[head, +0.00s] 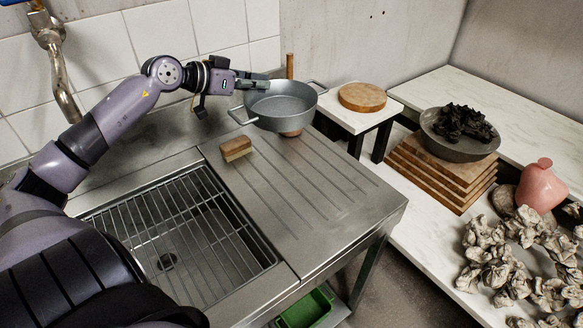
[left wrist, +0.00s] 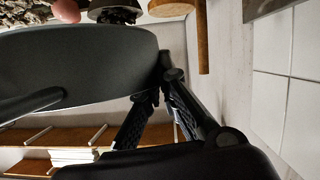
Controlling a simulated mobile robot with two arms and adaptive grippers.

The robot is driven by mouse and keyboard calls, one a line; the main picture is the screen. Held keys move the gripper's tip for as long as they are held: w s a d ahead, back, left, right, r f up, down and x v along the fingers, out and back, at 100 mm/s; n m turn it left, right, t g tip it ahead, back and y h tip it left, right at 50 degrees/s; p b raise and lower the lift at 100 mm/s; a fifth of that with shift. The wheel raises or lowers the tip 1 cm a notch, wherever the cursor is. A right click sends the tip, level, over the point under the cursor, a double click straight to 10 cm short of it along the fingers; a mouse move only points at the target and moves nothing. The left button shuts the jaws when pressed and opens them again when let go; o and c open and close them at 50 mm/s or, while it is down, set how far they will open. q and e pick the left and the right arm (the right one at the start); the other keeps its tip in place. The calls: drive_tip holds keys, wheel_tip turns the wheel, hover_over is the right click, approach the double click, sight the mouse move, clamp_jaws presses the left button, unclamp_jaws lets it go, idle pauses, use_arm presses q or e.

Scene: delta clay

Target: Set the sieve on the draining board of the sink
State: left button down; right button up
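The sieve (head: 283,106) is a round grey metal pan with two loop handles, at the back right of the draining board (head: 315,190). My left gripper (head: 262,82) reaches in from the left and is shut on the sieve's back-left rim. In the left wrist view, the finger pads of the gripper (left wrist: 160,85) meet at the edge of the sieve (left wrist: 80,65), which looks like a broad dark disc. The sieve appears held slightly above the board, though the gap is hard to judge. My right gripper is out of view.
A wood-backed brush or sponge block (head: 236,148) lies on the board's left part. An upright wooden piece (head: 290,66) shows behind the sieve. The sink's wire rack (head: 185,235) is left. A round wooden board (head: 362,96) sits on a stand rightward. The board's front is clear.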

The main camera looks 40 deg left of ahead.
use_arm(q)
wheel_tip(320, 180, down, 19)
drive_tip(key=shift+f+b, duration=0.2)
drive_tip(key=shift+b, duration=1)
drive_tip(key=c, duration=2.3)
unclamp_jaws()
drive_tip(key=o, duration=0.5)
